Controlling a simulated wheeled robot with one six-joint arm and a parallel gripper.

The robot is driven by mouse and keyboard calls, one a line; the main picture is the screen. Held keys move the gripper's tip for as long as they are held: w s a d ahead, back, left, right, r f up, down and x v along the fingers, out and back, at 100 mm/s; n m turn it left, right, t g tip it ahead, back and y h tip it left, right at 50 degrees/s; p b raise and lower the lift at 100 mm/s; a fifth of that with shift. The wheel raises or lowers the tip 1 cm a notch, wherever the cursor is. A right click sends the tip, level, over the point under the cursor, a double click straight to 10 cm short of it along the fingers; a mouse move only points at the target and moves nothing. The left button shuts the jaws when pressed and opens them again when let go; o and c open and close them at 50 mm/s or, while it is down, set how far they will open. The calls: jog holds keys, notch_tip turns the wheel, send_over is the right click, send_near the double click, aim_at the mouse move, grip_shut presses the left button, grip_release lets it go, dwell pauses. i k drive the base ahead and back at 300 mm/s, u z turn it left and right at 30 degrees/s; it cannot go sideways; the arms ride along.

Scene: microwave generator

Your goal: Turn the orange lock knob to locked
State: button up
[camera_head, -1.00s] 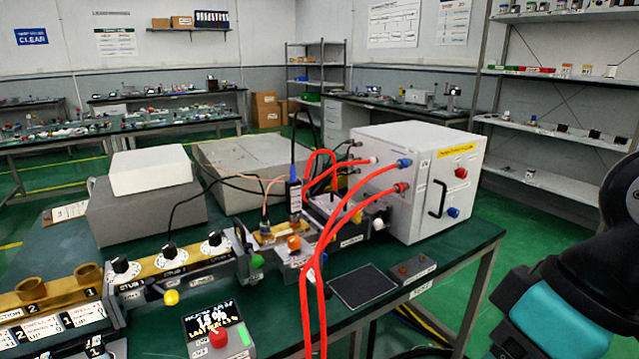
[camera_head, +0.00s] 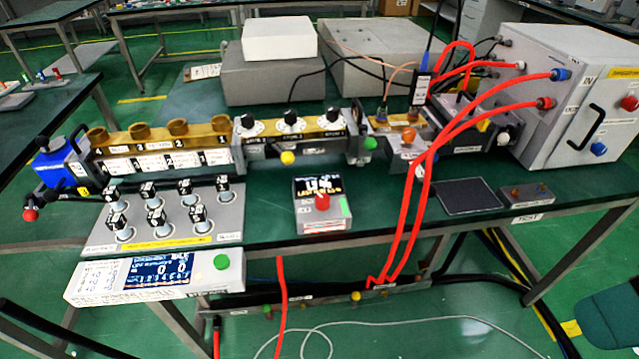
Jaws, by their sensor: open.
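The orange knob (camera_head: 408,136) sits on a grey block at the right end of the apparatus row on the bench. It is just behind and beside the red hoses. It is small here, and I cannot read whether it stands at locked or unlocked. My gripper's fingers are not in view.
Red hoses (camera_head: 398,215) hang over the bench's front edge beside the knob, running to the white cabinet (camera_head: 560,95). A green knob (camera_head: 370,143) lies left of it. A display box with a red button (camera_head: 322,202) and a black pad (camera_head: 468,195) stand in front.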

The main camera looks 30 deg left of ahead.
aim_at(409, 134)
jog(key=u, duration=0.85)
jog(key=i, duration=0.95)
jog(key=z, duration=0.85)
